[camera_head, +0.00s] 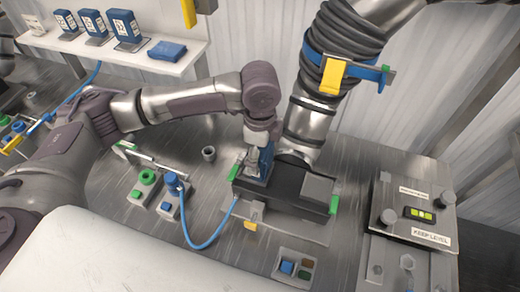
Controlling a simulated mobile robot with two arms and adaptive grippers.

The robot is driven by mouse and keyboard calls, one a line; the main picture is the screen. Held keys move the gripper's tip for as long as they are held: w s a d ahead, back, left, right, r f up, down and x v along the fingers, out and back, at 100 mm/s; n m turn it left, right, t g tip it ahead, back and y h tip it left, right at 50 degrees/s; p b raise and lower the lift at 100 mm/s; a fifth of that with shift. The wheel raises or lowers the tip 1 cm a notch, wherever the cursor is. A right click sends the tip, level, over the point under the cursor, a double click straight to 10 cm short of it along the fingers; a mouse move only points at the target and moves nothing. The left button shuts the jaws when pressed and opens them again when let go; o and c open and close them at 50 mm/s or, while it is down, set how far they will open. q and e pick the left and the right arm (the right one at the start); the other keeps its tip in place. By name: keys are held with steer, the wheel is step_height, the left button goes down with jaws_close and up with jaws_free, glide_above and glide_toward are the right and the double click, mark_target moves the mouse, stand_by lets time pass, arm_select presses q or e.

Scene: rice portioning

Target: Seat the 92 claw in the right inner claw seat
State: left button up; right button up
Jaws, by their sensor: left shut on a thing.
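My left gripper (254,158) reaches down over the left end of a long black block (285,190). It is shut on a blue piece (266,162), seen partly behind the fingers; any number on it is too small to read. The piece is upright at the block's top; I cannot tell whether it is seated or just touching. The block has green parts at its left end (234,173) and right end (334,204), and a grey pad (319,188) on its right half. The seats themselves are hidden or too small to tell. My right gripper does not show.
A thick metal arm with black ribbed hose (335,40) rises behind the block. A blue cable (207,246) loops in front. A button box (142,187), a small sorting tray (294,266) and a level panel (412,212) stand around. Blue labelled blocks (126,27) stand on the white shelf.

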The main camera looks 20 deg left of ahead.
arm_select(q)
steer(key=o, duration=1.5)
steer(key=shift+s, duration=0.1)
step_height(320, 180, up, 5)
steer(key=p, duration=0.6)
step_height(320, 180, up, 2)
steer(key=shift+p, duration=0.95)
steer(key=shift+r, duration=1)
